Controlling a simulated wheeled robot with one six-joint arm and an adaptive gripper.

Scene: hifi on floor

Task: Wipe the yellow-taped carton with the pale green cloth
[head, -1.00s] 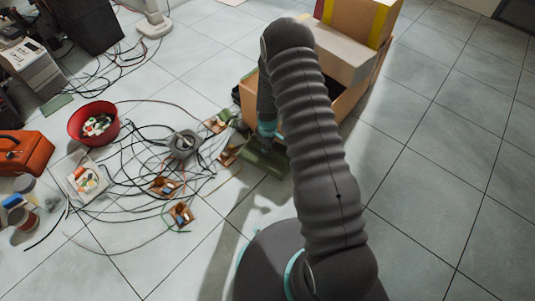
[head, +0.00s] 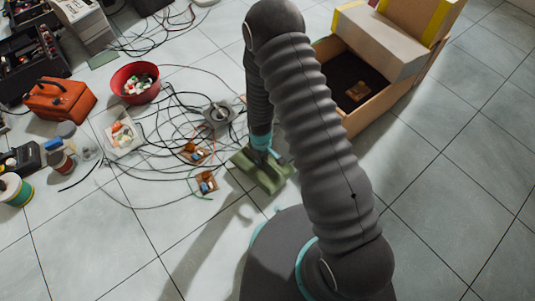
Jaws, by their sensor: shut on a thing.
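The yellow-taped carton (head: 385,45) is at the upper right, with yellow tape at its left edge. It rests at the far side of an open tan box. My gripper (head: 264,154) points down at the picture's centre, left of the open box and well apart from the carton. It is shut on the pale green cloth (head: 264,176), which spreads below the fingers close to the floor. The fingertips are partly hidden by the cloth and wrist. Whether the cloth touches the floor is unclear.
The open tan box (head: 372,112) has a dark inside with a small brown piece in it. Tangled black cables, small circuit parts (head: 207,183), a red bowl (head: 135,84) and an orange toolbox (head: 60,100) cover the left floor. The tiled floor at right is clear.

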